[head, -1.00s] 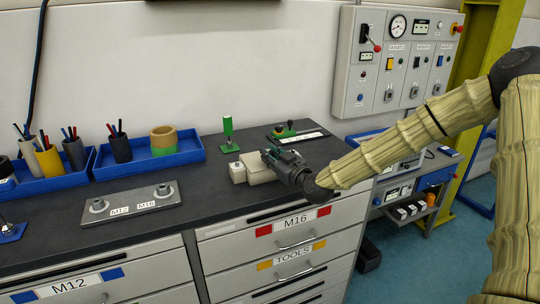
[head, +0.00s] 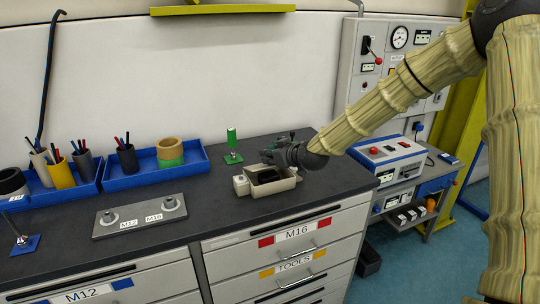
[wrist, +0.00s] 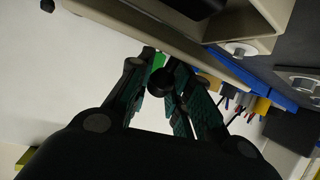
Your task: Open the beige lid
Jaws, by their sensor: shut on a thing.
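The beige box (head: 271,187) stands on the dark worktop in the head view. Its top is uncovered and its dark inside shows. My gripper (head: 268,156) is just above the box's back edge, reaching in from the right. In the wrist view my gripper (wrist: 162,78) is shut on a round black knob (wrist: 160,83). Next to the fingertips a long beige plate (wrist: 185,45) shows nearly edge-on, apparently the lid tilted up. Its attachment to the knob is not clear.
A green post (head: 232,144) stands behind the box. A small whitish block (head: 241,186) sits at its left. Further left are a metal plate marked M12 and M16 (head: 140,217) and blue trays (head: 125,180) with cups. The worktop in front of the metal plate is clear.

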